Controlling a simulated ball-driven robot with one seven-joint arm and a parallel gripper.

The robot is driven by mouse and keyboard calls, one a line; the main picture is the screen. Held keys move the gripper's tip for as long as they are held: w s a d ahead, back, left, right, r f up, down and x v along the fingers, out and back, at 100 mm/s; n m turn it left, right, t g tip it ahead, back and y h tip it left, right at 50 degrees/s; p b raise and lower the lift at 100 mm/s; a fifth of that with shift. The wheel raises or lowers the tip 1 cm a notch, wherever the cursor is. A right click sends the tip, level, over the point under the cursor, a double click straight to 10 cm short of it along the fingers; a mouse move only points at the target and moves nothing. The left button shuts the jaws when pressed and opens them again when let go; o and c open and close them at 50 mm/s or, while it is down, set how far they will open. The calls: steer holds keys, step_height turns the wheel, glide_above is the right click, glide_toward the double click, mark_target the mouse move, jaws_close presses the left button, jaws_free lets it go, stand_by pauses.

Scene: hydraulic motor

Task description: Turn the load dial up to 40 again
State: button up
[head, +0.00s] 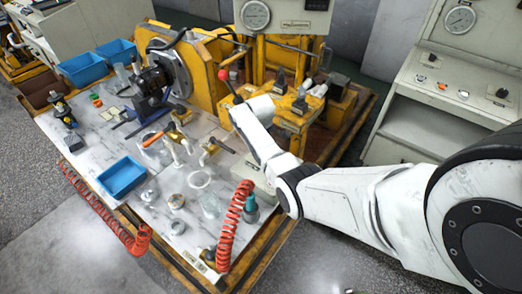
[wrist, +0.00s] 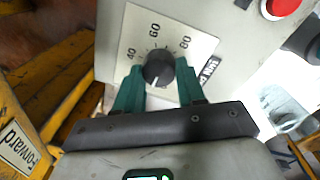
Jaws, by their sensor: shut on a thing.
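The load dial is a black round knob (wrist: 158,68) on a white scale plate (wrist: 180,22) in the wrist view. The numbers 40, 60 and 80 show around its left, top and right sides. A white mark shows on the knob's lower edge, on the side away from 60. The low end of the scale is hidden. My gripper (wrist: 158,80) has its green fingers on both sides of the knob, shut on it. In the head view my white arm reaches in from the right, and the fingers and dial cannot be made out.
A red button (wrist: 283,7) sits on the same panel. Yellow frame parts with a "Forward" label (wrist: 18,150) lie at the left. In the head view, a red-knobbed lever (head: 223,75) stands close to my arm. A coiled red hose (head: 236,222) and blue tray (head: 123,177) are on the bench.

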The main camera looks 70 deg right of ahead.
steer(key=m, duration=0.3)
steer(key=shift+m, duration=0.4)
steer(key=m, duration=0.4)
steer(key=shift+d+m, duration=0.1)
steer(key=shift+m, duration=0.2)
steer(key=m+b, duration=0.1)
steer(key=m, duration=0.3)
steer(key=shift+d+g, duration=0.1)
steer(key=shift+g, duration=0.2)
steer(key=m, duration=0.4)
steer(key=shift+m+b, duration=0.3)
steer(key=shift+b, duration=0.1)
steer(key=o, duration=1)
steer(key=shift+o, duration=0.2)
steer(key=shift+r, duration=0.1)
